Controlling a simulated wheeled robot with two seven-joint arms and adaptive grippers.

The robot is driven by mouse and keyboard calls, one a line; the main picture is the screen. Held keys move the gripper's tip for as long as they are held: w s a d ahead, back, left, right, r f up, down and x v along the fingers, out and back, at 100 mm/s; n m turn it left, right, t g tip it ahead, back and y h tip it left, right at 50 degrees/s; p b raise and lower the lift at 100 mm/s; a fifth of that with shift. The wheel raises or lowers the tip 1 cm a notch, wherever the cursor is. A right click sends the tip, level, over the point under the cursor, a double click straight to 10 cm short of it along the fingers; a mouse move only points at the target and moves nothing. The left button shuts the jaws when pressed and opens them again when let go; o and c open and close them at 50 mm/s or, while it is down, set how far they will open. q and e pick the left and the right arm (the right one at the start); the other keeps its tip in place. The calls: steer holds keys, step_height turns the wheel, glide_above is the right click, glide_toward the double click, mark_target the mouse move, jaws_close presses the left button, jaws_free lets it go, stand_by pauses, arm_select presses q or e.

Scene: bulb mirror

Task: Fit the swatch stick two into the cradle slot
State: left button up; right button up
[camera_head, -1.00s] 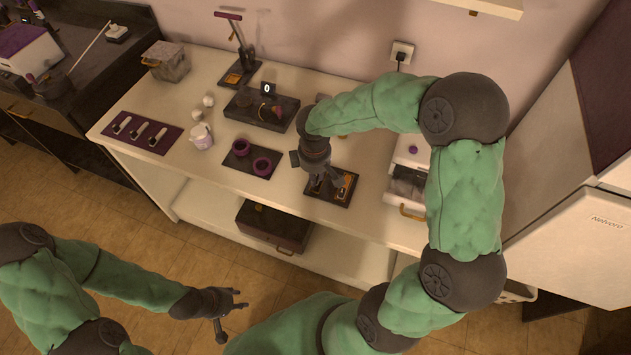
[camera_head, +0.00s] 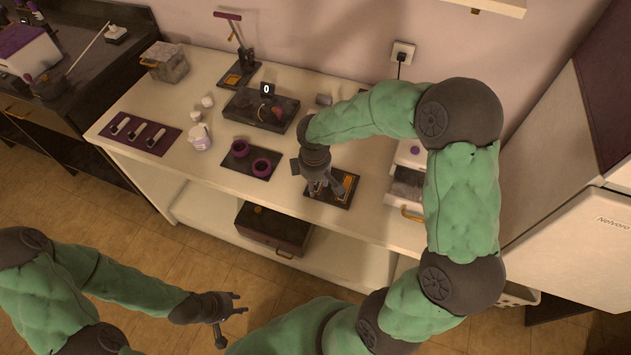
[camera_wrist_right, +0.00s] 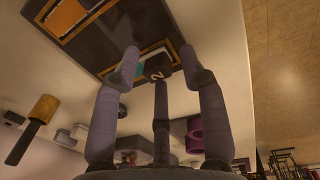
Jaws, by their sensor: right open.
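The dark cradle (camera_head: 345,201) lies near the front edge of the counter, and its orange-outlined slots show in the wrist view (camera_wrist_right: 115,48). Swatch stick two (camera_wrist_right: 157,67) shows its dark end marked "2" and a teal patch beside it, at one orange-outlined slot. Whether it is fully seated cannot be told. My right gripper (camera_head: 327,190) is over the cradle, its fingers spread open around the stick's end in the wrist view (camera_wrist_right: 160,75). My left gripper (camera_head: 240,302) is open and empty, low in front of the counter.
A purple mat (camera_head: 110,137) with several short pieces lies at the left of the counter. A dark plate with purple rings (camera_head: 240,149) is left of the cradle. A white cup (camera_head: 200,137), a dark block with a "0" display (camera_head: 262,119) and a drawer unit (camera_head: 407,187) stand nearby.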

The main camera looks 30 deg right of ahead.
steer(key=shift+r+p, duration=0.3)
steer(key=shift+r, duration=0.25)
step_height(320, 180, up, 11)
steer(key=p, duration=0.3)
steer(key=shift+s+a+p, duration=0.3)
steer(key=shift+p, duration=0.1)
